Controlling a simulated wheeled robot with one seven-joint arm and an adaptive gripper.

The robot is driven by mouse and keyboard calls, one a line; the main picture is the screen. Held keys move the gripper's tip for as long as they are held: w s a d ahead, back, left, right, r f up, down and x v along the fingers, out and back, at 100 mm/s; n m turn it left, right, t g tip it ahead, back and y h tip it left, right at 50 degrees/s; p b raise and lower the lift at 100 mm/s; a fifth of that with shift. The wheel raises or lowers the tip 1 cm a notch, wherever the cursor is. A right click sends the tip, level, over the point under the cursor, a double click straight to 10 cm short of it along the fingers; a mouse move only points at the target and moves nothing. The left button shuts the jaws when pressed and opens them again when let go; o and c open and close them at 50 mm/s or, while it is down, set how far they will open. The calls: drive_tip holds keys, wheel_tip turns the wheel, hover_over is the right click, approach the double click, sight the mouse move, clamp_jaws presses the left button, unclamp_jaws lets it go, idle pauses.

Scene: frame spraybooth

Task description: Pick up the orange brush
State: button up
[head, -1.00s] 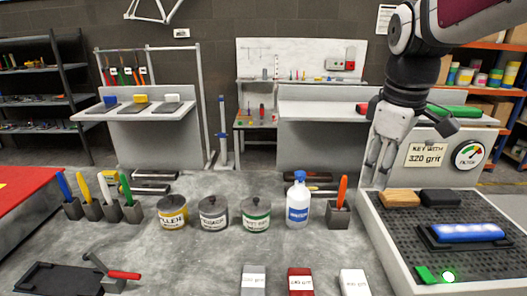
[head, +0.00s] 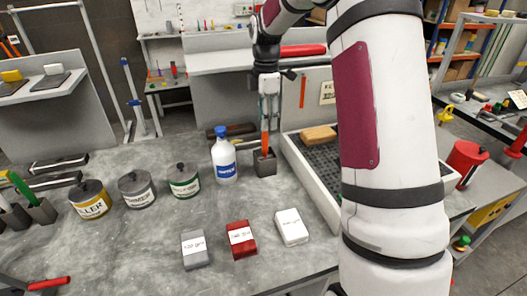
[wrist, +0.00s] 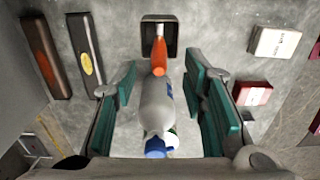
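The orange brush (head: 265,141) stands upright in a small dark grey holder (head: 265,164) on the grey bench, right of a white bottle with a blue cap (head: 224,158). My gripper (head: 268,114) points down at the brush's upper end in the head view. In the wrist view my gripper (wrist: 161,78) is open, its teal pads apart on either side. The brush (wrist: 160,56) shows between the pads' far ends, with its holder (wrist: 159,32) at the top. The bottle (wrist: 157,105) also shows between the pads in this view. I see no contact with the brush.
Labelled tins for filler (head: 91,200), thinner (head: 137,190) and another (head: 184,181) stand left of the bottle. Grey (head: 195,248), red (head: 241,239) and white (head: 291,227) blocks lie at the front. A perforated tray (head: 332,208) stands to the right.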

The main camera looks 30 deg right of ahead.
sight(265, 156)
wheel_tip(265, 156, down, 9)
drive_tip(key=shift+a+p, duration=0.1)
drive_tip(key=shift+p, duration=0.5)
clamp_jaws()
